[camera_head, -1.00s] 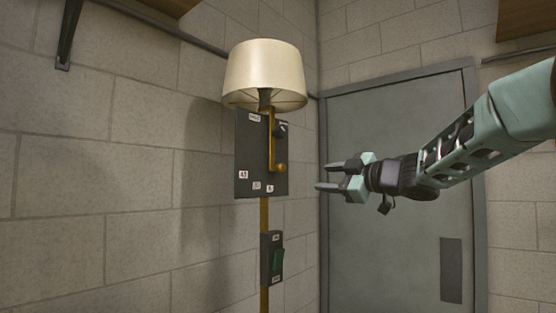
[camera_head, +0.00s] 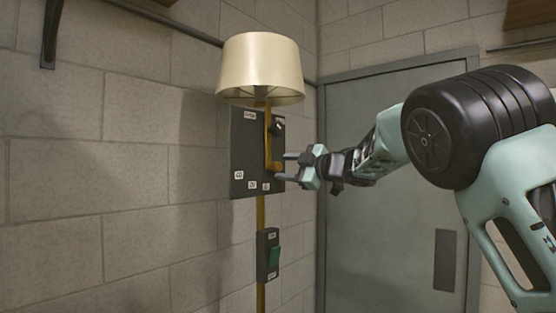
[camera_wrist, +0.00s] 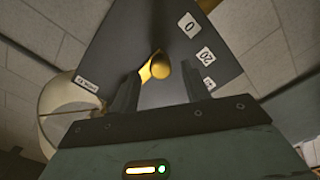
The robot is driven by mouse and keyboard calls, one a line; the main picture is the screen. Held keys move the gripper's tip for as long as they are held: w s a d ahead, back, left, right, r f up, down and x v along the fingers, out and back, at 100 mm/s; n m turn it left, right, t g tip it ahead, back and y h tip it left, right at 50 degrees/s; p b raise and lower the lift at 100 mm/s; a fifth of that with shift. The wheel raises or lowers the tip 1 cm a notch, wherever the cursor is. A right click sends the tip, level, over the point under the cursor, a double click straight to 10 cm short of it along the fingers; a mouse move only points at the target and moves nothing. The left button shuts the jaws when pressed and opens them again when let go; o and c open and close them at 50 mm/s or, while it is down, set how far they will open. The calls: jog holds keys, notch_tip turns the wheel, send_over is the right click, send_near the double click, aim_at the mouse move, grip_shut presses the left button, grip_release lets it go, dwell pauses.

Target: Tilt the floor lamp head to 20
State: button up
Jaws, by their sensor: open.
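The floor lamp has a cream shade (camera_head: 261,68) on a brass pole (camera_head: 261,215). Below the shade is a dark panel (camera_head: 245,150) with white number labels along its lower edge. A brass lever (camera_head: 268,130) hangs down the panel and ends in a round knob, which shows in the wrist view (camera_wrist: 161,69). The wrist view also shows labels 0 (camera_wrist: 188,25) and 20 (camera_wrist: 205,56), both right of the knob. My gripper (camera_head: 284,167) is open at the knob. In the wrist view the knob appears between my fingers (camera_wrist: 159,86); I cannot tell whether they touch it.
A dark box with a green switch (camera_head: 273,258) sits lower on the pole. A block wall (camera_head: 90,180) is behind and left of the lamp. A grey door (camera_head: 380,250) stands to the right. A wall bracket (camera_head: 50,35) is at upper left.

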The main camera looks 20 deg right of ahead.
aim_at(279, 166)
jog(key=shift+p+x, duration=0.55)
jog(key=shift+x, duration=1.3)
grip_shut()
jog(key=s+a+m+p, duration=0.1)
jog(key=a+m+p, duration=0.1)
jog(key=m, duration=0.1)
jog(key=shift+s+a+r+p, duration=0.1)
jog(key=shift+s+r+p, duration=0.25)
jog(key=shift+s+r, duration=0.05)
jog(key=shift+s+a+f+m, duration=0.1)
jog(key=shift+s+a+m, duration=0.1)
jog(key=shift+a+m, duration=0.25)
jog(key=shift+d, duration=0.1)
grip_release()
